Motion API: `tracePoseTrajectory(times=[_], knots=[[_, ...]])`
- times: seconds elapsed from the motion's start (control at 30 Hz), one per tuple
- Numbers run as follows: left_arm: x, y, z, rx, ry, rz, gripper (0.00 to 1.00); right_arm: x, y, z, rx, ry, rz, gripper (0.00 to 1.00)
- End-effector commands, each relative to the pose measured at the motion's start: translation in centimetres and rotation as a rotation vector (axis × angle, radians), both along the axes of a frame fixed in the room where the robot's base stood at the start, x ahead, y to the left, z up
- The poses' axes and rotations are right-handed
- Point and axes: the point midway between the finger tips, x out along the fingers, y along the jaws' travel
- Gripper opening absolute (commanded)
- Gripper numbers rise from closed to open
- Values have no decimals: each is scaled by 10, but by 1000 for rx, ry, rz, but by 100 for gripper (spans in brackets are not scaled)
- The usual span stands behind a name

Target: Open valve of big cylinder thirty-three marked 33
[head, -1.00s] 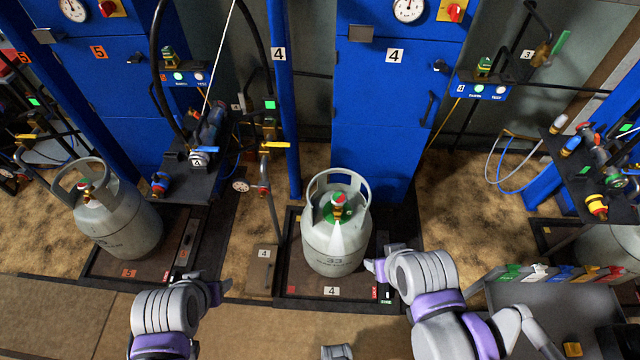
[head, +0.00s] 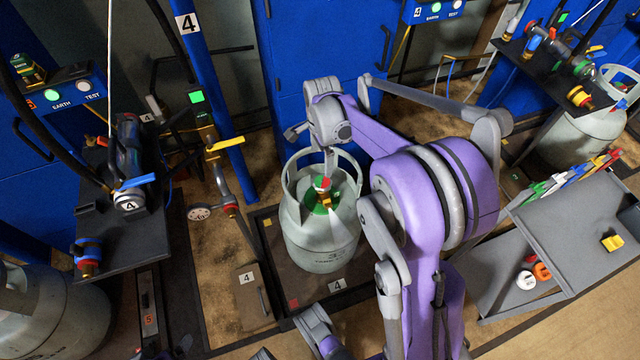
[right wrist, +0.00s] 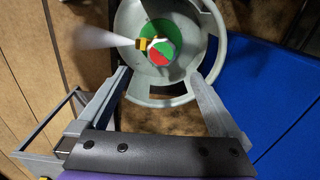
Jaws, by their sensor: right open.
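The big grey cylinder (head: 318,245) stands upright on a dark platform in the head view, its "33" marking partly legible on its front. Its valve (head: 322,184), with a red and green knob, sits inside the collar on top. A white jet streams from the brass outlet, clear in the right wrist view. My right gripper (head: 330,163) hangs pointing down over the collar. In the right wrist view its fingers (right wrist: 160,80) are open and empty, with the valve knob (right wrist: 161,54) ahead of the gap between them.
A black shelf (head: 95,225) with fittings and a pipe with a yellow lever (head: 225,143) stand left of the cylinder. A blue cabinet (head: 285,95) is behind it. A grey cart (head: 580,215) with coloured tags stands at right. Another cylinder (head: 45,315) is at lower left.

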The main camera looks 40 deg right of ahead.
Motion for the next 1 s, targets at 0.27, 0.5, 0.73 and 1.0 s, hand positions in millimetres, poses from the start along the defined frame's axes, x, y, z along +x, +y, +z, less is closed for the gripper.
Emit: tracePoseTrajectory(times=[0.27, 0.5, 0.73, 1.0], knots=[[1, 0, -13, 0, 4, 0, 100, 5, -10, -32, 7, 17, -74, 100], [3, 0, -28, 0, 9, 0, 100, 5, -9, -78, 5, 16, -71, 100], [4, 0, -38, 0, 12, 0, 100, 5, -9, -111, 5, 15, -70, 100], [4, 0, -40, 0, 13, 0, 100, 5, -9, -121, 6, 14, -70, 100]])
